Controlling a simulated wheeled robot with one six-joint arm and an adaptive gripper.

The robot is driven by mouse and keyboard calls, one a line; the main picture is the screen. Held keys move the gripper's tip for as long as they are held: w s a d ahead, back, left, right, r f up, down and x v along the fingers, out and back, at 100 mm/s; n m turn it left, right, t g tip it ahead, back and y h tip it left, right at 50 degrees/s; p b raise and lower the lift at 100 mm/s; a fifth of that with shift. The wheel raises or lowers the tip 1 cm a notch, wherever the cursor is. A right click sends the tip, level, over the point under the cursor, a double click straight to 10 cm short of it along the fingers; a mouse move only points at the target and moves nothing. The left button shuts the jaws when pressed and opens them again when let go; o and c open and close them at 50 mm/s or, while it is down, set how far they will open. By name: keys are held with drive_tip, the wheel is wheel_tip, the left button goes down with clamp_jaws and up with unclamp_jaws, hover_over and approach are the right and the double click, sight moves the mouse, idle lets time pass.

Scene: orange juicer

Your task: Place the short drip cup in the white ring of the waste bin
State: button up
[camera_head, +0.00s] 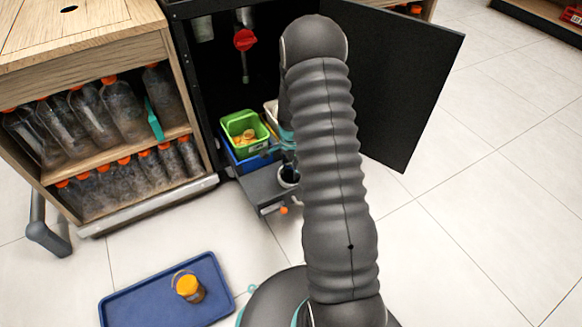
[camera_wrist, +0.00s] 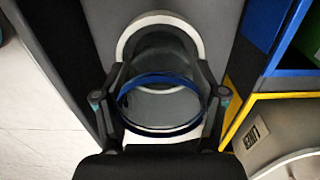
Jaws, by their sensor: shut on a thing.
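The short drip cup (camera_wrist: 160,131) is a dark, see-through cup with a blue rim, seen from above in the wrist view. My gripper (camera_wrist: 160,82) is shut on it, with one finger on each side. The white ring (camera_wrist: 158,18) shows behind and around the cup, set in a grey surface. The cup lines up largely with the ring; I cannot tell whether it rests in it or is held just above. In the head view the ring (camera_head: 289,184) shows small on the grey pull-out, beside my arm, which hides most of the gripper.
A green bin (camera_head: 239,121) and a blue bin (camera_head: 247,164) stand left of the ring inside the black cabinet. The open black door (camera_head: 409,85) is to the right. A blue tray (camera_head: 135,305) with an orange-yellow pot (camera_head: 190,289) lies on the floor. Bottle shelves stand left.

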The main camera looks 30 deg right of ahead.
drive_tip(key=shift+f, duration=0.2)
drive_tip(key=o, duration=1.2)
drive_tip(key=shift+r, duration=0.1)
drive_tip(key=shift+o, duration=0.2)
